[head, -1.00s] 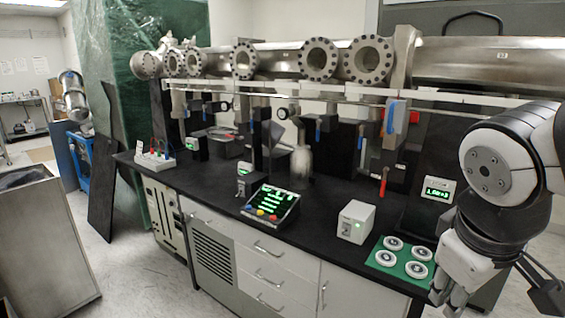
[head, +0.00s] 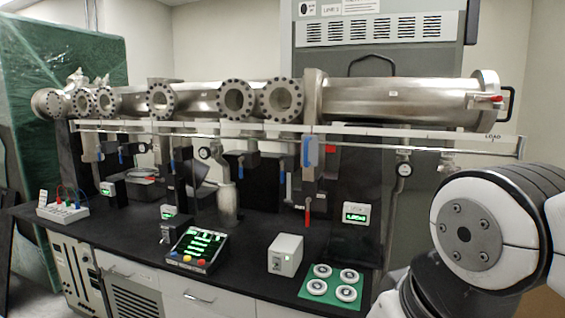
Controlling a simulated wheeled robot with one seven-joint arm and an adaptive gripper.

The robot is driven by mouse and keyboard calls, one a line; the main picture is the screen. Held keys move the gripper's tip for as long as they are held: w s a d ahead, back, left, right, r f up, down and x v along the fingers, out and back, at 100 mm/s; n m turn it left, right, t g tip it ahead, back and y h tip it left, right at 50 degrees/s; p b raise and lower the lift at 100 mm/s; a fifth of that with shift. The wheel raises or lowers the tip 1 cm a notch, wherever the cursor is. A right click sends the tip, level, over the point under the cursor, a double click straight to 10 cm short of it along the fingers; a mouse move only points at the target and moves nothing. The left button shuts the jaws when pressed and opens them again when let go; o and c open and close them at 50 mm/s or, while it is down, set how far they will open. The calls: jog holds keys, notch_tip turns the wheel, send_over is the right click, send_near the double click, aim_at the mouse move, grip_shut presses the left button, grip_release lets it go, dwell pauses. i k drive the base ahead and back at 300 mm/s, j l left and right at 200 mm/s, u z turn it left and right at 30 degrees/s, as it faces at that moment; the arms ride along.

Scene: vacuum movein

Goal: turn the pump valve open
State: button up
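A long steel vacuum tube (head: 390,95) with round flanged ports runs above the black bench. Several lever valves hang below it. A red handle (head: 308,214) points down below a steel branch near the middle right. A larger blue handle (head: 310,151) is above it, and a smaller blue handle (head: 290,186) hangs to its left. Labels are too small to read, so I cannot tell which is the pump valve. My arm is at the lower right, apart from the handles. My gripper's fingers are below the picture's edge.
A white box (head: 285,255), a green mat (head: 313,294) with white rings, and a control panel (head: 198,247) with lit green displays stand on the bench (head: 130,227). A small lit gauge display (head: 355,215) is right of the red handle. A rail (head: 430,139) crosses below the tube.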

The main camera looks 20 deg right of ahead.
aim_at(404, 168)
jog(key=z, duration=0.8)
jog(key=i+l+u, duration=0.15)
jog(key=u, duration=0.25)
jog(key=i+l+u, duration=0.1)
jog(key=u, duration=0.35)
jog(key=l+u, duration=0.4)
jog(key=i+j, duration=0.05)
jog(key=j, duration=0.05)
